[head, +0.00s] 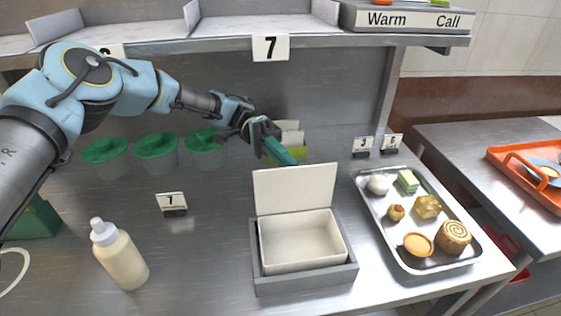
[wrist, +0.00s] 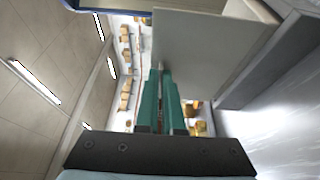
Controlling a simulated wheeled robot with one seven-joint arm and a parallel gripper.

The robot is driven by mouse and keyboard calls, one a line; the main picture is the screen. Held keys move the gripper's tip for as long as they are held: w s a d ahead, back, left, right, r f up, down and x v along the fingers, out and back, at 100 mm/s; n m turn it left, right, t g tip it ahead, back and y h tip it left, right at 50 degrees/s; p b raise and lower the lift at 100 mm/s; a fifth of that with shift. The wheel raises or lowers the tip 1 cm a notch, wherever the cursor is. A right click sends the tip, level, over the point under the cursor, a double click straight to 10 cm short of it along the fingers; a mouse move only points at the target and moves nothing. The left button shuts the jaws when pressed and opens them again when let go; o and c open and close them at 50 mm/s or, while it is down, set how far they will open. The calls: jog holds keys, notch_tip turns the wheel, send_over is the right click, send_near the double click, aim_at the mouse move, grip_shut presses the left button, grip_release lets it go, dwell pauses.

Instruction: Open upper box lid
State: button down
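A white box (head: 300,243) sits in a grey holder (head: 305,283) on the steel counter. Its lid (head: 294,190) stands up at the back edge, and the empty-looking inside shows. My gripper (head: 288,160) is just behind and above the lid's top edge, its teal fingers pointing down to the right. In the wrist view the two fingers (wrist: 160,75) lie close together with only a thin slit and nothing visible held. A pale panel, apparently the lid (wrist: 205,50), is close beside the fingertips; whether they touch is unclear.
A tray of food (head: 418,222) stands right of the box, a squeeze bottle (head: 120,255) to the left. Green-lidded containers (head: 156,147) are behind left. A shelf (head: 230,42) hangs above my arm. A pale and green item (head: 291,135) is behind my gripper.

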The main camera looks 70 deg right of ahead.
jog(key=shift+w+d+f, duration=0.1)
dwell(0.4)
jog(key=c, duration=1)
grip_release()
